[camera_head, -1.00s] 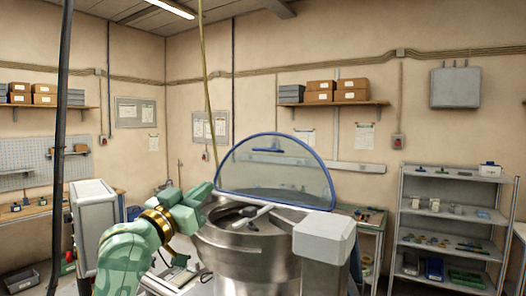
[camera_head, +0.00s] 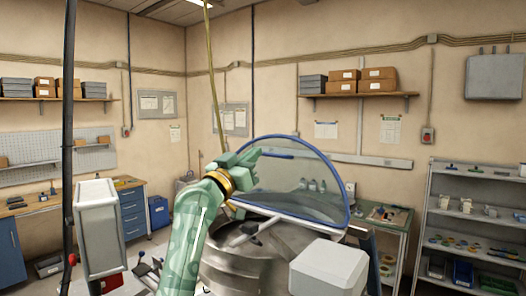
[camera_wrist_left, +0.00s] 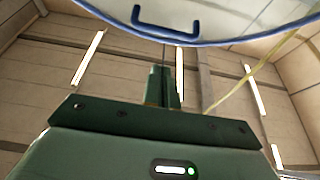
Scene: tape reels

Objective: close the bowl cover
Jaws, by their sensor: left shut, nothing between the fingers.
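The bowl cover (camera_head: 318,172) is a clear half-round panel with a blue rim, standing raised over the metal bowl (camera_head: 235,262). Its blue handle (camera_head: 290,156) is near the top of the panel. My green left gripper (camera_head: 252,154) is shut and empty at the cover's upper left edge, overlapping the rim in the head view. In the left wrist view, the closed fingers (camera_wrist_left: 163,88) point up below the blue handle (camera_wrist_left: 165,22) and the curved rim (camera_wrist_left: 230,38), with a gap in the picture. Whether the gripper touches the cover cannot be told. My right gripper is out of view.
A white box-shaped part (camera_head: 328,268) stands at the bowl's front right. A yellow hose (camera_head: 213,85) hangs behind the gripper, and a dark cable (camera_head: 68,130) hangs at left. A grey shelf unit (camera_head: 430,215) stands at right. A green-topped table (camera_head: 392,222) stands behind the bowl.

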